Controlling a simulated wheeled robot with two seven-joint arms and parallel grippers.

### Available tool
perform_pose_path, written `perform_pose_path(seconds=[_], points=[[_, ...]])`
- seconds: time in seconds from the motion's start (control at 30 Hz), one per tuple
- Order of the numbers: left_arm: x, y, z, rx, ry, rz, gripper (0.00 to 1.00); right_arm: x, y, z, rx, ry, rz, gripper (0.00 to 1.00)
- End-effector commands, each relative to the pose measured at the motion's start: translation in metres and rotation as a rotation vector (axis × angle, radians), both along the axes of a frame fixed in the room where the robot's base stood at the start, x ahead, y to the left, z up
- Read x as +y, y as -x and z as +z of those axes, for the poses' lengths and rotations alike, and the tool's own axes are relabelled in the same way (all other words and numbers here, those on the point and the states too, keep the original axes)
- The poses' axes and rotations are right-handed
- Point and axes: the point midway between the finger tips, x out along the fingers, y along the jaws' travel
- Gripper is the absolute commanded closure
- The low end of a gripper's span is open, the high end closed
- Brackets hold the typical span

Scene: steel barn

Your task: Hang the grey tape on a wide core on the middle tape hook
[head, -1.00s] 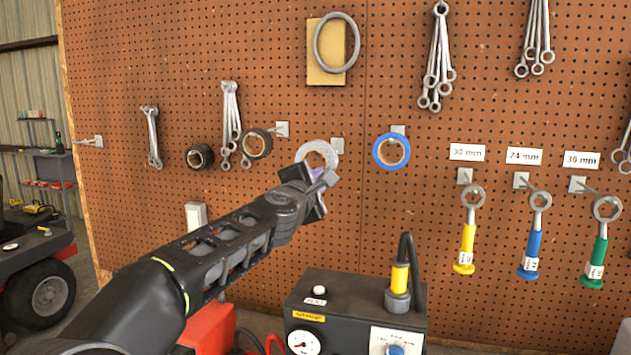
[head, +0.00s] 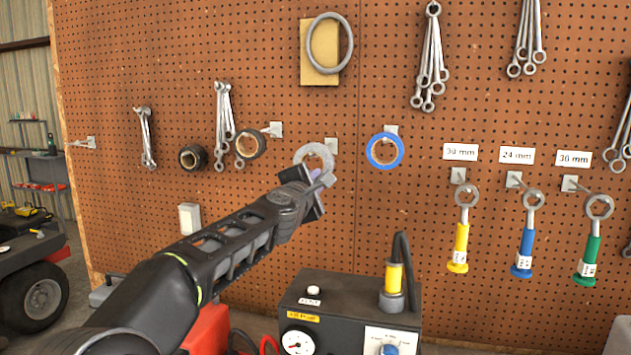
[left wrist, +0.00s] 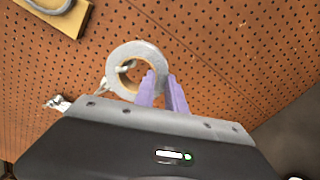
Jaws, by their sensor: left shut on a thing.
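The grey tape (head: 318,151) is a pale grey ring with a wide core, held up in front of the pegboard. My left gripper (head: 324,181) is shut on its lower edge; in the left wrist view the purple fingertips (left wrist: 160,92) pinch the tape (left wrist: 122,55) at its lower right. The middle tape hook's plate (head: 331,146) shows just right of the tape in the head view. In the left wrist view a metal peg (left wrist: 125,69) shows within the tape's hole. I cannot tell whether it passes through. My right gripper is not in view.
A blue tape (head: 372,152) hangs on the right hook. A dark machine box (head: 345,310) stands below. Wrenches hang around.

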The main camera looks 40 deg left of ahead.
Motion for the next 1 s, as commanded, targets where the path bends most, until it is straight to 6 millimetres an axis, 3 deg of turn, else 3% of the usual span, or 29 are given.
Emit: perform_pose_path(seconds=[0.27,0.3,0.6,1.0], points=[[0.0000,0.0002,0.0003,0.000,0.000,0.000,1.00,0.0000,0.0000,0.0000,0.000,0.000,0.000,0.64],[0.0000,0.0002,0.0003,0.000,0.000,0.000,0.84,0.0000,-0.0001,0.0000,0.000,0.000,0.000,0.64],[-0.0001,0.0002,0.0002,0.000,0.000,0.000,0.60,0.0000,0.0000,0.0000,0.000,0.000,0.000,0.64],[-0.0025,0.0077,-0.0002,-0.001,0.000,0.000,0.59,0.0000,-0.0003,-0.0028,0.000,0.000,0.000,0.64]])
